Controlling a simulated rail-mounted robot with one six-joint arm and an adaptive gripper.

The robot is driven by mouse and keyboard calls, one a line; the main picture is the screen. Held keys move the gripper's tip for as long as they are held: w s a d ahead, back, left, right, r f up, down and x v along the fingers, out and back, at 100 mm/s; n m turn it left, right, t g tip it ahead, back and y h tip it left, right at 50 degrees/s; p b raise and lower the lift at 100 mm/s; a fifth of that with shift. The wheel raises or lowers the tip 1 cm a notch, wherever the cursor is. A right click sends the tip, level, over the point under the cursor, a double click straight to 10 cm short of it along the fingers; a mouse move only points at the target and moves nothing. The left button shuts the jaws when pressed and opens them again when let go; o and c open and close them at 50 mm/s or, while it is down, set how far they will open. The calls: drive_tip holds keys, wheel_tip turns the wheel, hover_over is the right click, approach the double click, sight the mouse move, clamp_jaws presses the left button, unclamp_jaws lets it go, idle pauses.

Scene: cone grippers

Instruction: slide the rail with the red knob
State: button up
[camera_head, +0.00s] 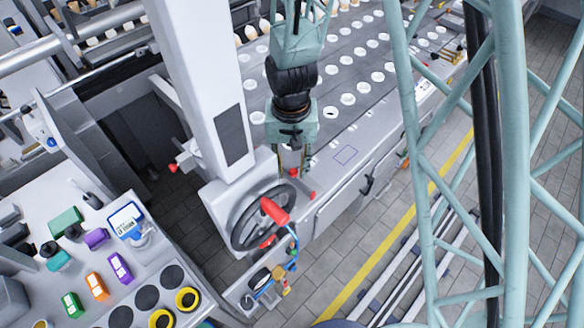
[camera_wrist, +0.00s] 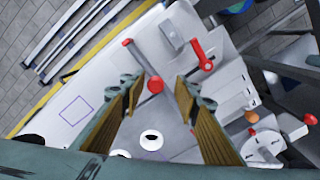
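My gripper (camera_head: 293,165) points down over the pale machine top, beside the white column. In the wrist view its two tan-padded fingers (camera_wrist: 162,84) are apart. A round red knob (camera_wrist: 155,85) shows between the fingertips, nearer the left one; I cannot tell whether it touches. A grey rod runs from this knob to a red end (camera_wrist: 127,42). A red lever (camera_wrist: 201,56) stands just right of the fingers. In the head view a red knob (camera_head: 293,172) shows at the fingertips and a red end (camera_head: 310,195) lies below; the rail itself is hard to make out.
A black handwheel (camera_head: 243,232) with a red handle (camera_head: 275,210) stands close below left of my gripper. The white column (camera_head: 205,80) rises left of it. A control panel (camera_head: 60,290) lies at lower left. Tiled floor (camera_head: 335,260) is free at right.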

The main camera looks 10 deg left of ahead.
drive_tip(key=shift+w+d, duration=0.1)
drive_tip(key=shift+r, duration=0.1)
drive_tip(key=shift+r, duration=0.15)
wheel_tip(320, 180, up, 12)
drive_tip(key=shift+f, duration=0.25)
idle(0.9)
idle(0.6)
